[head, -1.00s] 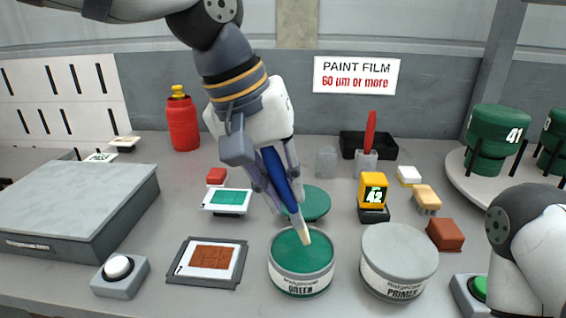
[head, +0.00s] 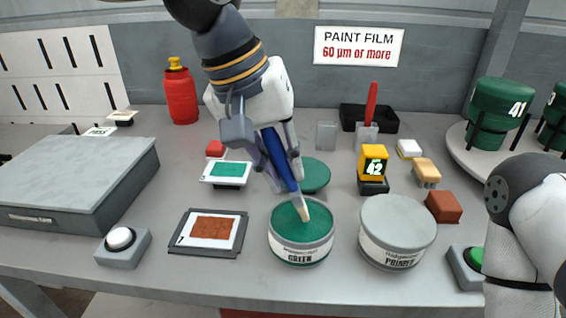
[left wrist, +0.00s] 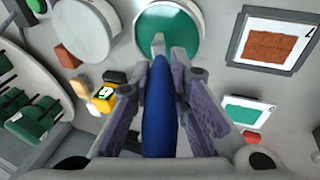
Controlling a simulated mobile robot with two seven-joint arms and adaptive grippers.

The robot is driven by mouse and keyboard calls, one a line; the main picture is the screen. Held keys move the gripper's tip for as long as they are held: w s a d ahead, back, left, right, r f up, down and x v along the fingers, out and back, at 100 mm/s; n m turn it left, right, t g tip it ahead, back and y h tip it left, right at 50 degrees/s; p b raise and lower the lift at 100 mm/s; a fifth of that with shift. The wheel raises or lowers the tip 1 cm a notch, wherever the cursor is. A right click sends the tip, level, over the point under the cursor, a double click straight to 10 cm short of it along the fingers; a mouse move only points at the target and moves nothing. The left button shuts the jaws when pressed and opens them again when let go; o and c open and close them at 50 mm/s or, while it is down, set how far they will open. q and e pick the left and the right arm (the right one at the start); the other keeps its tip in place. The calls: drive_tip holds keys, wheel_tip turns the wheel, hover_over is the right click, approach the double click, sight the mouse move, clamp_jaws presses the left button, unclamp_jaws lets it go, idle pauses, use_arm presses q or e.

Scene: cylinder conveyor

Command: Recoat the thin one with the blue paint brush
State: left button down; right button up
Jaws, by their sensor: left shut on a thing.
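My left gripper (head: 270,152) is shut on the blue paint brush (head: 281,161), whose handle also shows in the left wrist view (left wrist: 159,115). The brush points down, tilted, with its pale bristles at the paint in the open green tin (head: 300,245); I cannot tell how deep the tip sits. A panel with a green patch (head: 225,171) and a panel with a rust-brown patch (head: 209,229) lie on the table to the left of the tin. My right gripper is not in view.
A grey primer tin (head: 397,232) stands right of the green tin. The green lid (head: 312,175) lies behind it.

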use_arm(q)
drive_tip(key=shift+f, duration=0.65)
idle(1.0)
drive_tip(key=shift+r, duration=0.1)
drive_tip(key=shift+r, duration=3.5)
